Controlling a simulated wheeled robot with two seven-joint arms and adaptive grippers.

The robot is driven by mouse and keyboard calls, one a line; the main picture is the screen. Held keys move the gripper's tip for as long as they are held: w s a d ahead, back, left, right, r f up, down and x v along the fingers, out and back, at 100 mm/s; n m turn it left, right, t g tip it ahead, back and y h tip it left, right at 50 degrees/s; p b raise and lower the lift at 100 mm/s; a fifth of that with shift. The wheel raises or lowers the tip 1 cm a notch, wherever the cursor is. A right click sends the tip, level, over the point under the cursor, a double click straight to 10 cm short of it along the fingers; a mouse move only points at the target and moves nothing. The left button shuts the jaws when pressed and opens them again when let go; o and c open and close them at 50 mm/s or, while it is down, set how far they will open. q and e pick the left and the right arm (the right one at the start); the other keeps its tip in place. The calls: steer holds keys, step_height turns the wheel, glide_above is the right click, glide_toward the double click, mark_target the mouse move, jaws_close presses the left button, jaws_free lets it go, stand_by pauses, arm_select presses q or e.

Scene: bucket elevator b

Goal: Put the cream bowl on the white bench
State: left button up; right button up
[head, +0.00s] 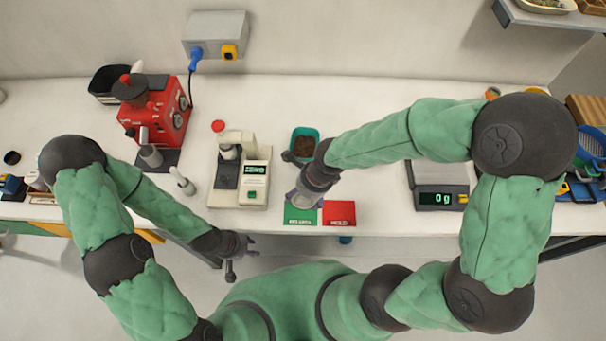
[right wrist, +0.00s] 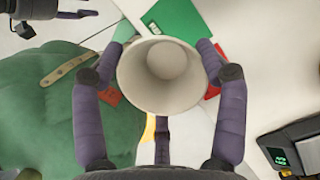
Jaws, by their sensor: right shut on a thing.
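The cream bowl (right wrist: 172,85) fills the middle of the right wrist view, its round opening facing the camera. My right gripper (right wrist: 166,75) is shut on it, with the purple fingers around its sides. In the head view my right gripper (head: 308,196) is over the front edge of the white bench (head: 382,195), by a green card; it mostly hides the bowl there. I cannot tell how high the bowl is above the bench. My left gripper (head: 240,256) is in front of the bench edge, open and empty.
On the bench are a red machine (head: 160,112), a cream device (head: 240,175), a teal tray of brown matter (head: 305,140), the green card (head: 298,216), a red card (head: 340,213) and a scale reading 0 g (head: 440,197). Bare bench lies between red card and scale.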

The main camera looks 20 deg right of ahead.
steer(key=w+d+f, duration=0.1)
steer(key=w+f, duration=0.1)
steer(key=w, duration=0.1)
steer(key=w+d+f, duration=0.1)
steer(key=w+f, duration=0.2)
steer(key=w, duration=0.1)
steer(key=w+d+f, duration=0.1)
steer(key=w+f, duration=0.2)
steer(key=shift+w, duration=0.25)
steer(key=shift+w+f, duration=0.2)
steer(key=shift+f, duration=0.15)
steer(key=shift+d+p+x, duration=0.15)
steer(key=shift+d+x, duration=0.05)
steer(key=shift+x, duration=0.6)
steer(key=shift+d+p+x, duration=0.15)
steer(key=shift+d+x, duration=0.05)
steer(key=shift+x, duration=0.55)
steer(key=shift+f, duration=0.2)
steer(key=shift+f+b, duration=0.1)
steer(key=shift+b, duration=0.2)
steer(key=o, duration=1.2)
